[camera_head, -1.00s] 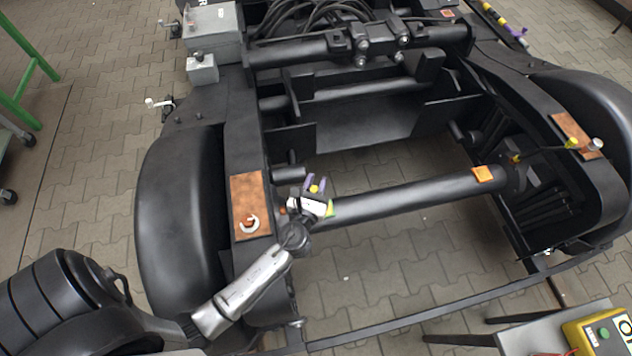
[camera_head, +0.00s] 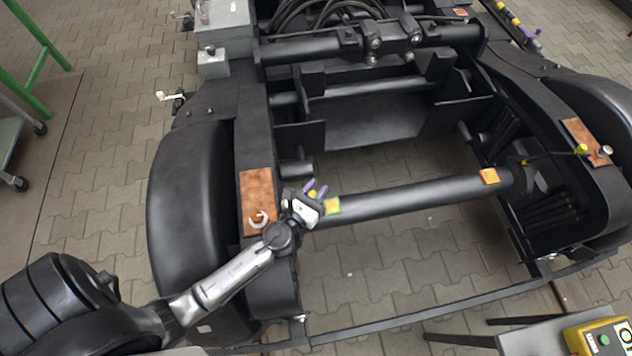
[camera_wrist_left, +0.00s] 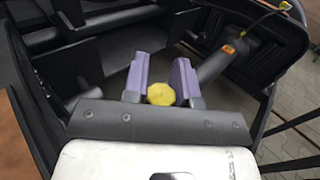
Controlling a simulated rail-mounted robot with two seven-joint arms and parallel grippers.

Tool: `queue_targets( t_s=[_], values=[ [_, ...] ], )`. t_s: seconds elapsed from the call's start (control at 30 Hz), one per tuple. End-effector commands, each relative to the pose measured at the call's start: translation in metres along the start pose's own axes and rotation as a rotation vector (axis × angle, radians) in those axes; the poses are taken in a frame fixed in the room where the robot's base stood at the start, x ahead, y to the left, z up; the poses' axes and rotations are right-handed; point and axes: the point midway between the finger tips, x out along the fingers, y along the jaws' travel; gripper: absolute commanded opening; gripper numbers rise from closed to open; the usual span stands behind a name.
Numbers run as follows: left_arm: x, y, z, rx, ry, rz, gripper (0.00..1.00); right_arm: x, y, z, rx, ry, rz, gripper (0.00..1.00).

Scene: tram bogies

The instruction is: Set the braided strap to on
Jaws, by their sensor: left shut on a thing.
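My left gripper (camera_head: 316,190), with purple fingers, is shut on a yellow knob (camera_wrist_left: 160,94). It is above the left end of the black cross tube, just right of the left copper plate (camera_head: 258,203). That plate carries a pale ring-shaped fitting (camera_head: 258,218). I cannot make out a strap running from the held knob; my gripper and wrist hide that area. A thin dark and yellow strap (camera_head: 550,155) on the right side runs from near the tube's end to a yellow knob (camera_head: 582,148) at the right copper plate (camera_head: 578,133). My right gripper is out of view.
Black side frames with rounded covers (camera_head: 190,205) stand left and right. A yellow control box (camera_head: 600,338) is at the lower right. Paved floor shows below the open middle.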

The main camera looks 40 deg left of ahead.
Motion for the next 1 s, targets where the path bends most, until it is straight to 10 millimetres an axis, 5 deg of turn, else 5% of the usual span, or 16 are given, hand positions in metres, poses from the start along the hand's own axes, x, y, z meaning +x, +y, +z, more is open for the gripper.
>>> queue_targets(
  t_s=[0.3, 0.33, 0.57, 1.0],
  values=[
    [-0.001, 0.0, 0.0, 0.0, 0.0, -0.006, 0.0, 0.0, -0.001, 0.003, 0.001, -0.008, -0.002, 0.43],
    [-0.001, 0.0, 0.0, 0.0, 0.0, -0.006, 0.28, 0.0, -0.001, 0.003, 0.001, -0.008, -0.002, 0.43],
    [-0.001, 0.0, 0.0, 0.0, 0.0, -0.006, 0.5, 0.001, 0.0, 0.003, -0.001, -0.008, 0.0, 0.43],
    [-0.018, 0.0, -0.001, 0.001, 0.002, -0.006, 0.51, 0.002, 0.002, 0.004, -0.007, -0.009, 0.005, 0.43]
  ],
)
